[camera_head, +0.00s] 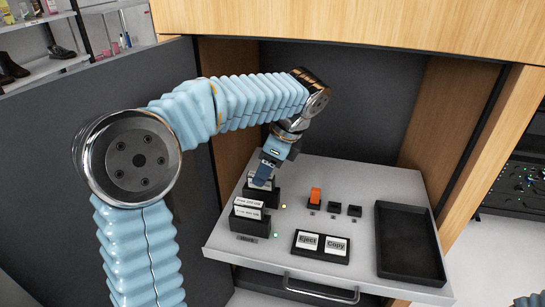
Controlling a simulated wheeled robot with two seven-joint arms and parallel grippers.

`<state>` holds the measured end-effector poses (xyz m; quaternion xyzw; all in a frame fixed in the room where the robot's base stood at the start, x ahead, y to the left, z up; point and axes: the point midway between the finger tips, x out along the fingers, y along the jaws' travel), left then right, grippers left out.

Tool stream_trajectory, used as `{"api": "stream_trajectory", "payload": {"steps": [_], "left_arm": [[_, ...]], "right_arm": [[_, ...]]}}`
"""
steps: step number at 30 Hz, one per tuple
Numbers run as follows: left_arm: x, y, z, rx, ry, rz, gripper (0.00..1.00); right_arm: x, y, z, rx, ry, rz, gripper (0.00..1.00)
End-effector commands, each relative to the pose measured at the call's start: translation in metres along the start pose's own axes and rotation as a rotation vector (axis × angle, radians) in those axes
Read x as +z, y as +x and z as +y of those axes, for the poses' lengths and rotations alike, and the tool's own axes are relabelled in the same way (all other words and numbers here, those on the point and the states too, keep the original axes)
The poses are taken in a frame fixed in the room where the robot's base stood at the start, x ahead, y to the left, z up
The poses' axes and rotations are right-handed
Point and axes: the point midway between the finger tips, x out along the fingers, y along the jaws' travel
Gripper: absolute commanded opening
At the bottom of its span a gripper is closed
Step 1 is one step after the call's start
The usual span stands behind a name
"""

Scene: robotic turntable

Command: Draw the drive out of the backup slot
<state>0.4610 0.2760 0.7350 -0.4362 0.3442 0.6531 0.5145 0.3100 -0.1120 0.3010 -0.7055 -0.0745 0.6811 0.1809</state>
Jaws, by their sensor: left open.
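My left gripper (264,180) reaches down from above at the rear black dock (262,196) on the grey shelf. It is open, with its fingers at the light top of a drive (254,183) in that dock. The fingers partly hide the drive, and I cannot tell whether they touch it. I cannot tell which dock is the backup slot. My right gripper is out of view.
White Eject (307,241) and Copy (336,245) buttons sit right of the front dock. An empty black tray (408,243) lies at the right. Wooden cabinet walls enclose the shelf.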

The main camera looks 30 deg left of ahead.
Motion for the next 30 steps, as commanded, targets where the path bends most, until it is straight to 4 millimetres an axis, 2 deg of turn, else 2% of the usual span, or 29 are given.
{"api": "stream_trajectory", "payload": {"steps": [3,6,16,26,30], "left_arm": [[0.0,0.017,0.0,0.002,0.0,-0.001,0.51],[0.0,0.025,0.0,0.0,-0.001,-0.001,0.51],[0.0,0.028,0.0,0.0,0.0,0.0,0.5],[0.0,0.027,0.0,0.0,0.0,0.0,0.0],[0.0,0.027,0.0,-0.001,0.0,0.0,0.0]], "right_arm": [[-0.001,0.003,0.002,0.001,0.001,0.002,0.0],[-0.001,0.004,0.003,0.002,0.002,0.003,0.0],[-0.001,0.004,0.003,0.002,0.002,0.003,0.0],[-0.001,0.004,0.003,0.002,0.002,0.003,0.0],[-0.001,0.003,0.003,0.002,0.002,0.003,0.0]]}}
